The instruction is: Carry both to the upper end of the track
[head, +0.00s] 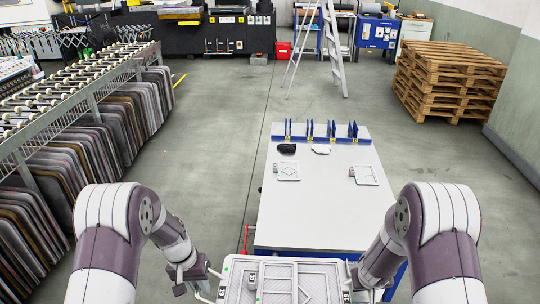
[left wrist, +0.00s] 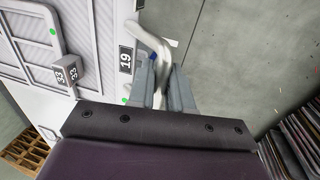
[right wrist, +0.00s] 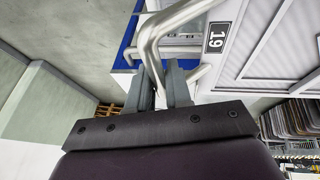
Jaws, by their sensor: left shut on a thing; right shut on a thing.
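A light grey panel (head: 318,283) with raised ribs and frames lies at the bottom of the head view, its near part cut off. A small grey block (left wrist: 67,72) marked 33 sits on it, near its left side. My left gripper (left wrist: 164,75) is shut on a pale curved handle (left wrist: 152,38) beside a 19 label (left wrist: 125,60). My right gripper (right wrist: 165,80) is shut on a similar bent handle (right wrist: 160,38) beside another 19 label (right wrist: 216,37). I cannot tell which part is the track.
A white-topped table (head: 320,205) stands just beyond the panel. It bears a blue rack (head: 320,139), a black piece (head: 287,149), a white piece (head: 321,149) and two small plates (head: 287,171). A roller conveyor (head: 75,85) is left, pallets (head: 450,80) right.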

